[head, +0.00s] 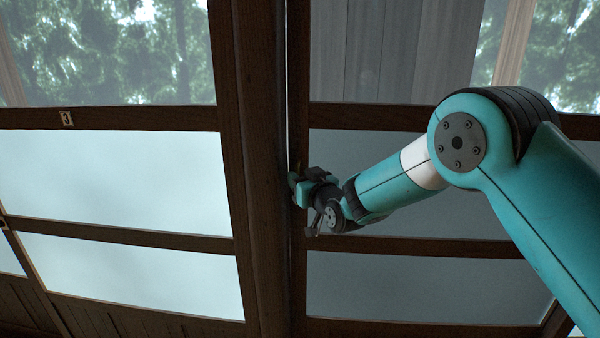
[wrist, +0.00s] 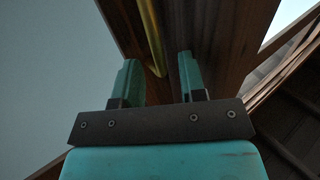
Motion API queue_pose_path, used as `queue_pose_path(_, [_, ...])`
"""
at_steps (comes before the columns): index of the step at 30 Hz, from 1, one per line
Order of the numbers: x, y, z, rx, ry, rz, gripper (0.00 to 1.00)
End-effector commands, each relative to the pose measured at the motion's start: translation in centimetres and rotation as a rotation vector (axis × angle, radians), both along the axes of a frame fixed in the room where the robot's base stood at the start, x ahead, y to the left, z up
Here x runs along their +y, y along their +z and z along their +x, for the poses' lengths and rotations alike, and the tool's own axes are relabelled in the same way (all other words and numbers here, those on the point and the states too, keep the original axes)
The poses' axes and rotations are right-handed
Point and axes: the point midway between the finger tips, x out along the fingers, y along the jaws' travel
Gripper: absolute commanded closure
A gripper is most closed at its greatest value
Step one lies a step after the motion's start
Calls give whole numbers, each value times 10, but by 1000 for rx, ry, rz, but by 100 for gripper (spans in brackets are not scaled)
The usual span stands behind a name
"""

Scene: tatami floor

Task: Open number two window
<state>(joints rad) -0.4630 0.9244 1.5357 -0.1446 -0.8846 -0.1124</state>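A sliding window panel with a dark wooden frame (head: 300,80) and frosted lower panes fills the right side of the head view, partly behind my arm. No number shows on it, so I cannot tell whether it is number two. My gripper (head: 297,188) is at this panel's left upright, beside the thick dark post. In the wrist view, the two teal fingers of my gripper (wrist: 160,72) stand apart. The brown wooden frame (wrist: 190,40) and a narrow brass-coloured strip (wrist: 151,38) show beyond and between them. Contact cannot be made out.
A panel marked with a 3 on a small plate (head: 67,118) stands to the left. The thick dark post (head: 262,170) separates it from the right panel. Trees show through the clear upper panes. Lower wooden boards (head: 110,318) run along the bottom left.

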Motion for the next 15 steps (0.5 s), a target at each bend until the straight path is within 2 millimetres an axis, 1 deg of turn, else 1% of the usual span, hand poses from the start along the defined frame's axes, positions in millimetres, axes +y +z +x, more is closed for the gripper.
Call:
queue_pose_path(4, [5,0,7,1,0,-1,62])
queue_pose_path(13, [6,0,8,0,0,0,62])
queue_pose_path(14, [5,0,8,0,0,0,69])
queue_pose_path(15, [5,0,8,0,0,0,78])
